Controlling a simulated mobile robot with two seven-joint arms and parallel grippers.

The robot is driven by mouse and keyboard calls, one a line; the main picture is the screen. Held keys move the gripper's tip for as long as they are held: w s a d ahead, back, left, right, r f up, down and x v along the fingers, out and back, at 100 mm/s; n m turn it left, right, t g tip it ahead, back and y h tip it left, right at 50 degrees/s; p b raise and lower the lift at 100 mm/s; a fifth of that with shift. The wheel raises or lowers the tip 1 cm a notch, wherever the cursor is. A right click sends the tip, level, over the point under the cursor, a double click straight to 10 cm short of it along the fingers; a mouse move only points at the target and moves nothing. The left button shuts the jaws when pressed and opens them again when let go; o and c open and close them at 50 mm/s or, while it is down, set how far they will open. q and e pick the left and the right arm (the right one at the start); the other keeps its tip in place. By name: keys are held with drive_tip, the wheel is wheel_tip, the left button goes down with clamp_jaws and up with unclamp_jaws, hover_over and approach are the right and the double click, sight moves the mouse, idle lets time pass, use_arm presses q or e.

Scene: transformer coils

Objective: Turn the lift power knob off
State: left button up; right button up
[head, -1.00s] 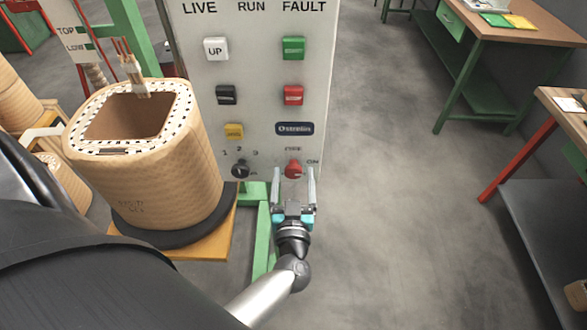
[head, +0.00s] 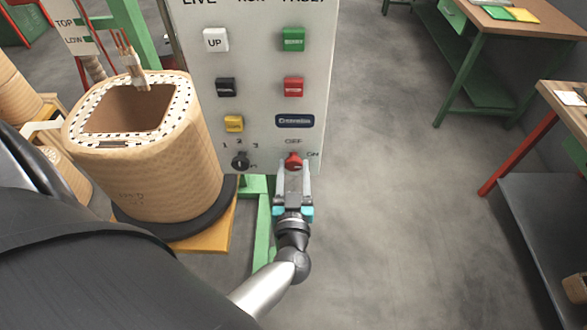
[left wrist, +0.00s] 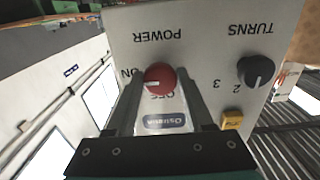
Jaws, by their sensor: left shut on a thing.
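The red lift power knob (head: 293,160) is low on the right of the light grey control panel (head: 262,70). In the head view an OFF label is above it and an ON label to its right. My left gripper (head: 294,168) comes from below, its two fingers on either side of the knob and shut on it. In the left wrist view, upside down, the red knob (left wrist: 159,78) is between the fingertips. A small pale mark is on its left side, the side of the ON label. My right gripper is not in view.
A black turns knob (head: 240,161) is to the left of the red knob. Several push buttons are above, including a yellow one (head: 234,123). A large coil (head: 150,165) stands left of the panel. The floor right of the panel is clear up to the workbenches.

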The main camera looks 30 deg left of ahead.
use_arm(q)
drive_tip(key=shift+n, duration=0.4)
clamp_jaws()
drive_tip(key=n, duration=0.3)
drive_tip(key=shift+p, duration=0.35)
drive_tip(key=n, duration=0.9)
drive_tip(key=shift+d+n+b, duration=0.1)
drive_tip(key=shift+n+b, duration=0.2)
drive_tip(key=shift+n, duration=0.1)
drive_tip(key=shift+r+n+b, duration=0.15)
drive_tip(key=shift+n+b, duration=0.3)
drive_tip(key=shift+n, duration=1.75)
drive_tip(key=o, duration=1.2)
unclamp_jaws()
drive_tip(key=shift+o, duration=0.2)
